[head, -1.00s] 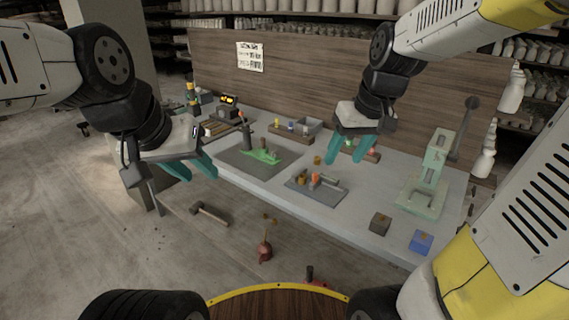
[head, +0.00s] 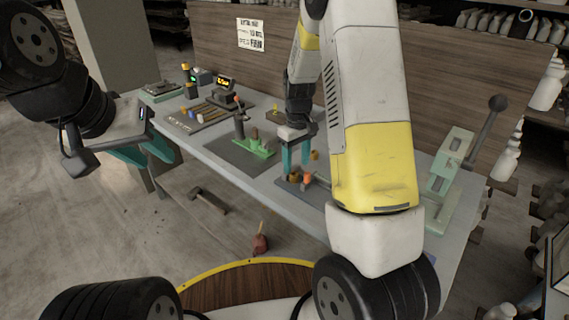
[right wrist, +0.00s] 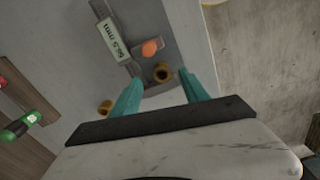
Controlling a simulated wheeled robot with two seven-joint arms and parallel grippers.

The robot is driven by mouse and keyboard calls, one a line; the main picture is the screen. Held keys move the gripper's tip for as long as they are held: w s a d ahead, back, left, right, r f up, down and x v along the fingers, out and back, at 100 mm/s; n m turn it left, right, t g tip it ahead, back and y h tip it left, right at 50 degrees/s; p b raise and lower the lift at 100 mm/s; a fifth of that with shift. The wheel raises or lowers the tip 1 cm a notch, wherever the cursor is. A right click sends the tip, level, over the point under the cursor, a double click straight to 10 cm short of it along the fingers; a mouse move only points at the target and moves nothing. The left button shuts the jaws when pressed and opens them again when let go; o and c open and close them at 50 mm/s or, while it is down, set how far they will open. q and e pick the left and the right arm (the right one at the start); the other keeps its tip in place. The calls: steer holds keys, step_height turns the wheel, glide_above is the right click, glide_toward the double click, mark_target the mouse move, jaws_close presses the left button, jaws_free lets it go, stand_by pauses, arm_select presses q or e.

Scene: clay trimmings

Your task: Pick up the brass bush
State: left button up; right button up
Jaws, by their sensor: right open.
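A hollow brass bush (right wrist: 162,72) stands by the edge of a grey tray in the right wrist view, beside an orange-topped piece (right wrist: 151,48). In the head view this bush (head: 294,176) is just below my right gripper (head: 296,167). A second brass ring (right wrist: 105,107) lies off the tray, outside the left finger; it also shows in the head view (head: 315,155). My right gripper's teal fingers (right wrist: 160,79) are apart, with the first bush between their tips in the picture; contact is not visible. My left gripper (head: 158,160) is empty, fingers apart, off the bench's left side.
A gauge reading in mm (right wrist: 110,42) lies on the tray. A green press (head: 447,170) stands at the bench's right. A grey mat (head: 235,155) with a green piece lies left of my right gripper. A hammer (head: 208,198) lies below the bench.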

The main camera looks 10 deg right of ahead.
mark_target(295, 171)
steer(key=f, duration=0.4)
steer(key=shift+w+a, duration=0.1)
steer(key=shift+a, duration=0.1)
jaws_close()
